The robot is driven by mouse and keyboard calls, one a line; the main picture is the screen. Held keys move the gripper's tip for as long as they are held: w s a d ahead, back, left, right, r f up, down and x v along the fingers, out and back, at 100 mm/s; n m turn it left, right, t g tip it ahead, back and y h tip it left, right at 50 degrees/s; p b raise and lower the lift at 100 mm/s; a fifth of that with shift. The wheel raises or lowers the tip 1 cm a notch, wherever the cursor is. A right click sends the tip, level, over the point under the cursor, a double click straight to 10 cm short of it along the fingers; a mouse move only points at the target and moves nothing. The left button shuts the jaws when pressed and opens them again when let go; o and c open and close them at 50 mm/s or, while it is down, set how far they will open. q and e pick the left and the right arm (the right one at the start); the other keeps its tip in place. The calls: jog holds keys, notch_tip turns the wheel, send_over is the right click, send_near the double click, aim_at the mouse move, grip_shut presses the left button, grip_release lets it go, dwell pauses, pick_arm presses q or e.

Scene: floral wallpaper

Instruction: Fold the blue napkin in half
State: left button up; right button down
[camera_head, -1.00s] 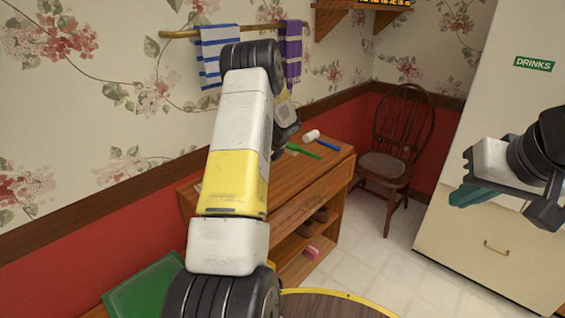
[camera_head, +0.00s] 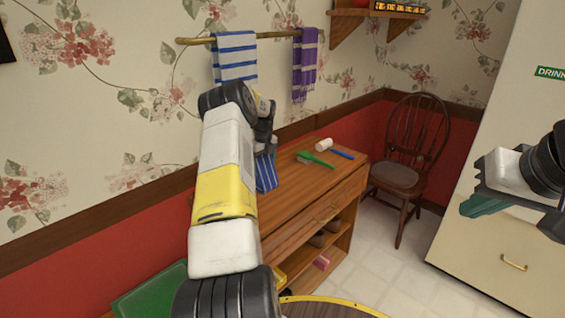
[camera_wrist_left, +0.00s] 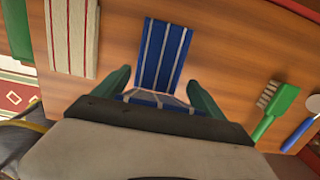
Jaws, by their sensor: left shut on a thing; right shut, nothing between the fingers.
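The blue napkin with white stripes (camera_wrist_left: 163,55) lies on the wooden cabinet top in the left wrist view, and its near part lies between the fingers of my left gripper (camera_wrist_left: 158,82). In the head view part of the napkin (camera_head: 266,172) shows beside my left arm, above the cabinet. My left gripper is shut on the napkin; my arm hides most of the grip in the head view. My right gripper (camera_head: 483,205) is shut and empty at the far right, in front of the white fridge and away from the napkin.
A green brush (camera_head: 316,159) and a blue-handled tool with a white head (camera_head: 325,145) lie on the cabinet (camera_head: 290,190), right of the napkin. A red-and-white striped cloth (camera_wrist_left: 72,35) lies at left in the wrist view. A chair (camera_head: 408,160) stands beyond the cabinet.

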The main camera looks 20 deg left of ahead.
pick_arm(q)
jog(key=shift+a+f, duration=0.2)
jog(key=shift+f, duration=0.15)
jog(key=shift+c, duration=0.2)
jog(key=o, duration=0.8)
jog(key=shift+d+r, duration=0.15)
jog(key=shift+r, duration=1.85)
jog(key=shift+d+r, duration=0.1)
jog(key=shift+r, duration=1.85)
